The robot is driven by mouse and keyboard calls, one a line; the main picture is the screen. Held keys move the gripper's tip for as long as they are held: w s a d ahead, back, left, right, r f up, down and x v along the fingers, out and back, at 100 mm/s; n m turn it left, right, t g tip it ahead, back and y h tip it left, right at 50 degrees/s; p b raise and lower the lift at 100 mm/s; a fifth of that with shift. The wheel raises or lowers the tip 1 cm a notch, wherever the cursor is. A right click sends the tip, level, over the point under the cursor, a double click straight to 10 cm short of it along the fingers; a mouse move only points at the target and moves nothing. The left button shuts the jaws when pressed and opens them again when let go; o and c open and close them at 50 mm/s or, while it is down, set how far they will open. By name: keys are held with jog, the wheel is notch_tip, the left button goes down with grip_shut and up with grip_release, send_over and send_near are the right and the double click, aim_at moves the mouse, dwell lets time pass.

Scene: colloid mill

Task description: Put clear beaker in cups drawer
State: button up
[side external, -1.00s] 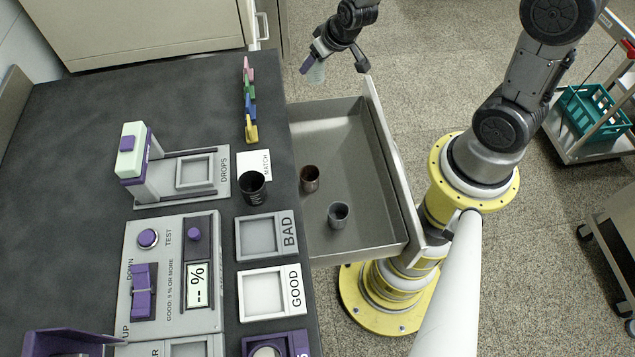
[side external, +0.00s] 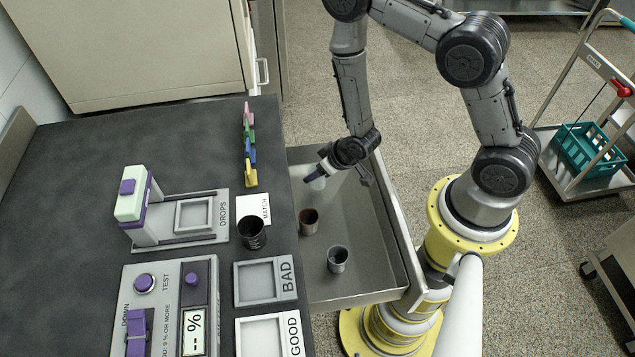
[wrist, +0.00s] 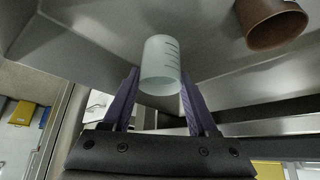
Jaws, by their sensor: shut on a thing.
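My gripper (side external: 318,178) is shut on the clear beaker (side external: 317,184), a small frosted see-through cup. In the wrist view, the beaker (wrist: 160,62), with dark measuring marks on its side, sits between the two purple fingers (wrist: 160,88). The cups drawer (side external: 352,222) is a pulled-out grey metal drawer beside the counter. My gripper and the beaker are over its far end in the side view. I cannot tell whether the beaker touches the drawer floor. A brown cup (side external: 308,221) and a grey cup (side external: 337,259) stand in the drawer.
A black cup (side external: 252,232) stands on the dark counter (side external: 80,190) near the drawer's left side. Several coloured clips (side external: 249,150) line the counter edge. The drawer floor right of the cups is clear. A trolley with a teal crate (side external: 588,150) stands at right.

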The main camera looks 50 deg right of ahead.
aim_at(318, 180)
jog(key=shift+f, duration=1.75)
jog(key=o, duration=1.4)
jog(key=shift+f, duration=0.1)
